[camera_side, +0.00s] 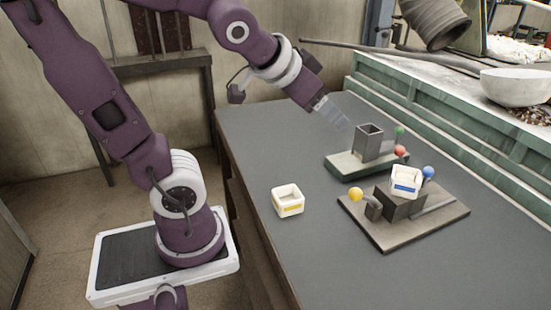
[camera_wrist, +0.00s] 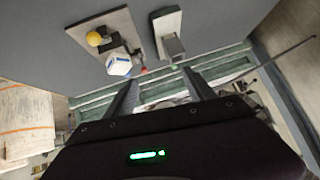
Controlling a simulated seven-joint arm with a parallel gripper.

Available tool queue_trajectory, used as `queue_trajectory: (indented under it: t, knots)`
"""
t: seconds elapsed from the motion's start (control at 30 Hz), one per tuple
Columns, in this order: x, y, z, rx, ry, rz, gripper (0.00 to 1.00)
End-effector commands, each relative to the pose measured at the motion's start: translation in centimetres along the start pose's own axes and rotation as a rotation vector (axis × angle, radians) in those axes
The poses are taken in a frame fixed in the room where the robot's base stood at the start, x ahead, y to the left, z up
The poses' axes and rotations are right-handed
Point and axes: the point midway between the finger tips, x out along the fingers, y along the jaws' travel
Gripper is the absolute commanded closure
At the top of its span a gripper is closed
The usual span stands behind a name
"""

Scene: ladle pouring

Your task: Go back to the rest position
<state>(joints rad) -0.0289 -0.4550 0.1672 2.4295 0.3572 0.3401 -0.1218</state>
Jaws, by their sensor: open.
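My gripper (camera_side: 331,112) is raised above the table (camera_side: 258,144), to the left of the grey square holder and apart from it. Its two fingers also show in the wrist view (camera_wrist: 158,88), spread with nothing between them. A white cup with a yellow label (camera_side: 288,201) stands upright on the table. A white cup with a blue label (camera_side: 406,182) sits on a dark block on the brown board; it also shows in the wrist view (camera_wrist: 118,64).
The brown board (camera_side: 420,235) bears a yellow ball (camera_side: 355,194) and a blue ball (camera_side: 428,172). A green base (camera_side: 347,168) bears the grey square holder (camera_side: 369,141), with red and green balls beside it. A green ledge with a white bowl (camera_side: 515,87) runs behind. The table's left part is clear.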

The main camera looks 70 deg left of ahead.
Motion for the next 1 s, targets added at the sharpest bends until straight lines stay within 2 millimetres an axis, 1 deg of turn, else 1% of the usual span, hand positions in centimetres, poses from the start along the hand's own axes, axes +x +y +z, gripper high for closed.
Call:
queue_trajectory:
  t: [0.03,0.1,0.2,0.23,0.33,1.0]
  knots:
    - [-2.6,2.0,2.7,-0.014,-0.074,0.045,0.37]
    - [-5.5,4.6,6.7,-0.018,-0.189,0.115,0.37]
    - [-8.1,6.8,10.0,-0.007,-0.287,0.182,0.37]
    - [-8.5,7.1,10.6,-0.004,-0.303,0.194,0.37]
    - [-9.1,7.5,11.3,-0.002,-0.325,0.209,0.37]
    - [-9.0,7.5,11.2,-0.005,-0.324,0.206,0.37]
